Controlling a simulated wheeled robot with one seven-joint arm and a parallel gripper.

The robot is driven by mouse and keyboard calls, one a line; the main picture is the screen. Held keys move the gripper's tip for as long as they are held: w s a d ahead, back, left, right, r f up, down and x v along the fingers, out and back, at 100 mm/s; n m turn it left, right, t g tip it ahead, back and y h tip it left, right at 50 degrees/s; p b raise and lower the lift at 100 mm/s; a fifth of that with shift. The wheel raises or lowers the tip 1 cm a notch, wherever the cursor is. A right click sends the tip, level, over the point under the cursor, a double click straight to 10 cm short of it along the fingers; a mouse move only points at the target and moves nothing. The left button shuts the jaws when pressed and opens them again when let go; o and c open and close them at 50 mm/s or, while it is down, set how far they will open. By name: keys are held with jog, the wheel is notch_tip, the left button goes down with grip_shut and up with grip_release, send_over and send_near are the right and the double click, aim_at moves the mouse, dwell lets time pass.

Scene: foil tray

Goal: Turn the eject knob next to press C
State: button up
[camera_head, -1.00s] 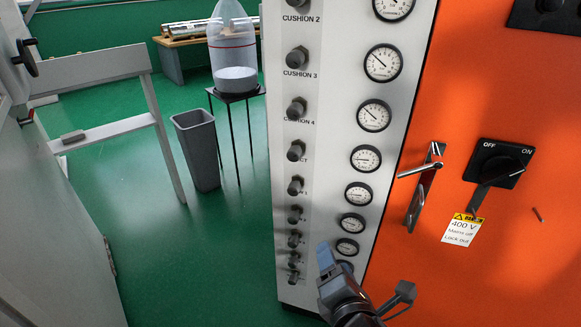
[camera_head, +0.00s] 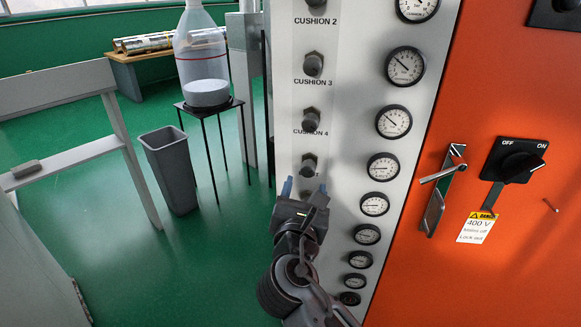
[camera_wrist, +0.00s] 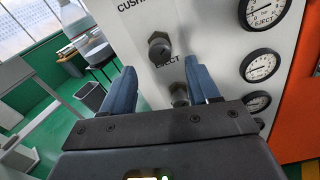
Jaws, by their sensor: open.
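The eject knob (camera_head: 309,165) is a dark grey round knob on the pale panel (camera_head: 342,60), below the Cushion 4 knob (camera_head: 310,120). In the wrist view the eject knob (camera_wrist: 158,45) stands beyond the fingertips, above a label reading "JECT" with its first letter hidden. My gripper (camera_head: 304,190) is open and empty, its blue fingers just below the eject knob in the head view. In the wrist view another knob (camera_wrist: 179,93) shows between the fingers of my gripper (camera_wrist: 163,75), partly hidden. No lettering naming press C is readable.
A column of round gauges (camera_head: 383,166) runs right of the knobs. An orange cabinet (camera_head: 475,60) carries a door handle (camera_head: 440,190) and an OFF/ON switch (camera_head: 515,162). Left of the panel stand a grey bin (camera_head: 172,170) and a bottle (camera_head: 202,50) on a stand.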

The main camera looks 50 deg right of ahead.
aim_at(308, 171)
jog(key=shift+p+x, duration=0.35)
jog(key=shift+x, duration=3.5)
jog(key=shift+c, duration=0.3)
jog(key=c, duration=1)
jog(key=shift+o, duration=0.2)
